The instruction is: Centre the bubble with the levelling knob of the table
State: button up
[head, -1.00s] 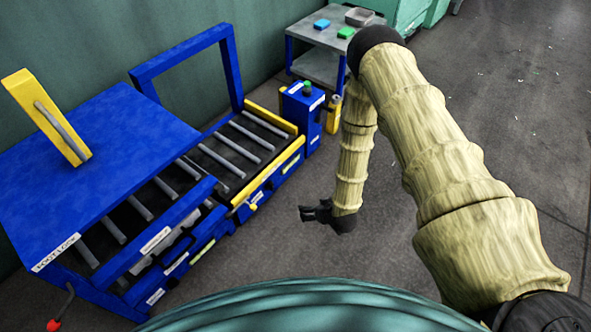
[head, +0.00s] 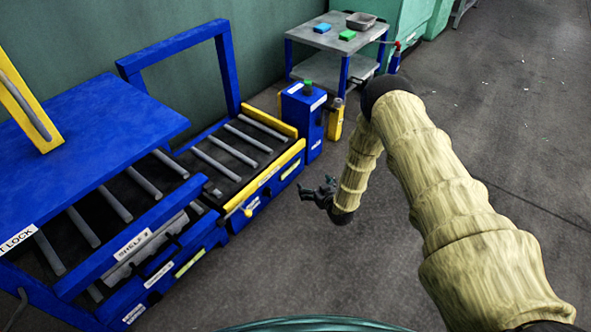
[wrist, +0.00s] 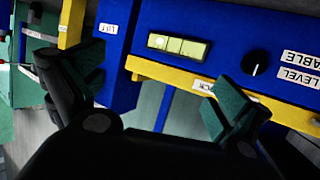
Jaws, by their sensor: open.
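In the wrist view the table's blue front panel carries a level vial (wrist: 180,47) with a yellow-green window. Its pale round bubble (wrist: 158,43) sits at the left end, away from the middle. A round black knob (wrist: 254,62) with a white pointer mark is right of the vial, beside a label reading LEVEL TABLE (wrist: 298,70). My gripper (wrist: 152,77) is open and empty, its fingers spread below and left of the knob, apart from it. In the head view my gripper (head: 317,190) hangs in front of the right end of the blue roller table (head: 95,120).
A yellow rail (wrist: 215,85) runs under the panel. In the head view a blue post (head: 302,120) with a green button stands at the table's end, before a grey side table (head: 310,40). Open floor (head: 290,270) lies in front of the roller table.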

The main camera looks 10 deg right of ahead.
jog(key=b+x, duration=0.6)
jog(key=x, duration=0.3)
dwell(0.7)
jog(key=p+v, duration=0.7)
jog(key=v, duration=0.3)
